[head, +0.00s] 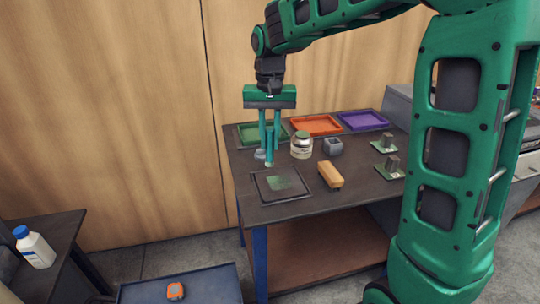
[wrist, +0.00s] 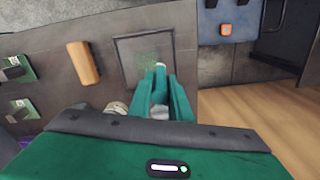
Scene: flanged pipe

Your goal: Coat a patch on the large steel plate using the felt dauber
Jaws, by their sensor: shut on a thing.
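My gripper (head: 270,147) points down over the table and is shut on the felt dauber (head: 269,162). The dauber's pale tip shows just below the fingertips. In the wrist view the dauber (wrist: 160,88) sits between the two teal fingers. The large steel plate (head: 262,188) lies flat on the table in front of the gripper, dark with a darker border. A greenish patch shows on its middle, and the plate also shows in the wrist view (wrist: 126,50). The dauber's tip is near the plate's far edge; I cannot tell whether it touches anything.
A lidded jar (head: 302,147) and a grey open block (head: 333,146) stand right of the gripper. A wooden block (head: 330,174) lies right of the plate. Green (head: 244,136), orange (head: 316,125) and purple (head: 363,120) trays line the back. Two green-based pieces (head: 389,143) sit at right.

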